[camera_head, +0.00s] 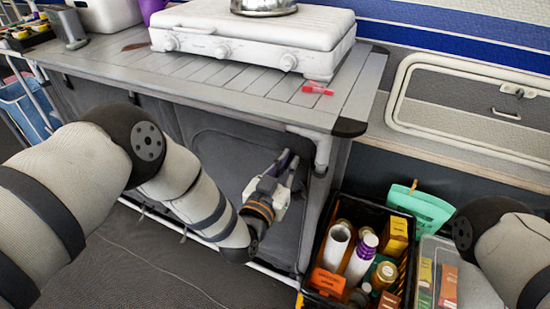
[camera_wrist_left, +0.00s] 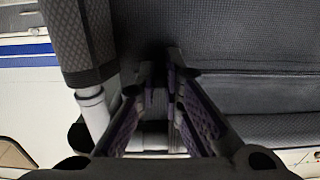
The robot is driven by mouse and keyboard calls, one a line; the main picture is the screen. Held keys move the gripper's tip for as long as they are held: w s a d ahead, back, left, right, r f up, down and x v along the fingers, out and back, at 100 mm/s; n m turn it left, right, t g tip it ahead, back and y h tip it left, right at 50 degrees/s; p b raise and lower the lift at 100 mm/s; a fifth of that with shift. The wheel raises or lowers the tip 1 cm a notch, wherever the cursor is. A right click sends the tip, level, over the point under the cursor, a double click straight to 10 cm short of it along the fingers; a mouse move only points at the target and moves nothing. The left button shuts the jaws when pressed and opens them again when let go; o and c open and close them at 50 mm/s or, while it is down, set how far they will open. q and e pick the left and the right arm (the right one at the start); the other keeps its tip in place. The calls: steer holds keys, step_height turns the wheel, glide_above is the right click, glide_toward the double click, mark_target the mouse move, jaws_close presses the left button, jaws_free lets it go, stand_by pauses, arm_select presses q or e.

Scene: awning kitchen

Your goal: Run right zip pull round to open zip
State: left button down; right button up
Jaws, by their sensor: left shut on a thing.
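The grey fabric front (camera_head: 222,150) of the kitchen unit hangs below the slatted top, with a rounded door panel outlined by a seam. My left gripper (camera_head: 286,165) reaches to the upper right part of this panel, close to the unit's right leg. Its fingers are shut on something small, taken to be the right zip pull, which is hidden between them. In the left wrist view, the fingertips (camera_wrist_left: 160,78) are close together in front of the dark fabric (camera_wrist_left: 235,100). How far the zip is open cannot be told. My right gripper is out of view; only its arm shows at right.
A white stove (camera_head: 255,28) and a red item (camera_head: 317,88) are on the slatted top (camera_head: 225,75). A black crate (camera_head: 343,202) of bottles and boxes and a clear bin (camera_head: 430,262) stand right of the unit. The floor in front is clear.

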arm_select(q)
steer(key=shift+s+d+f, duration=0.1)
steer(key=shift+s+d, duration=0.05)
steer(key=shift+d, duration=0.1)
steer(key=c, duration=1.7)
jaws_free()
steer(key=v, duration=1.2)
